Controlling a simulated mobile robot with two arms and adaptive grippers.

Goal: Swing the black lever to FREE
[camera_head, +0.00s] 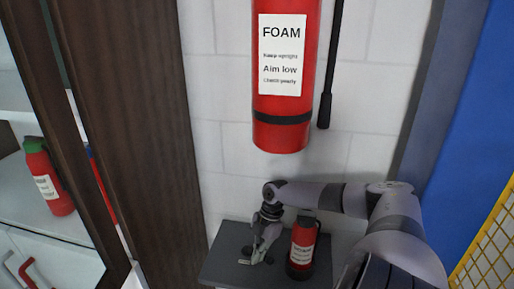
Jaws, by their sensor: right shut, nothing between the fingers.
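I make out no lever marked FREE in the head view. A long black tube with a thicker end (325,108) hangs along the right side of a large red extinguisher labelled FOAM (282,128); it looks like a hose. My right gripper (255,254) is low in the picture, shut and empty, pointing down over a dark grey surface (229,240). A small red extinguisher with a black top (302,243) stands just right of it. My right arm reaches in from the right. My left gripper is not in view.
Dark wooden uprights (130,120) stand on the left. Behind them, a red bottle with a green cap (45,172) sits on a shelf. A blue panel (465,100) and yellow mesh (490,245) bound the right.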

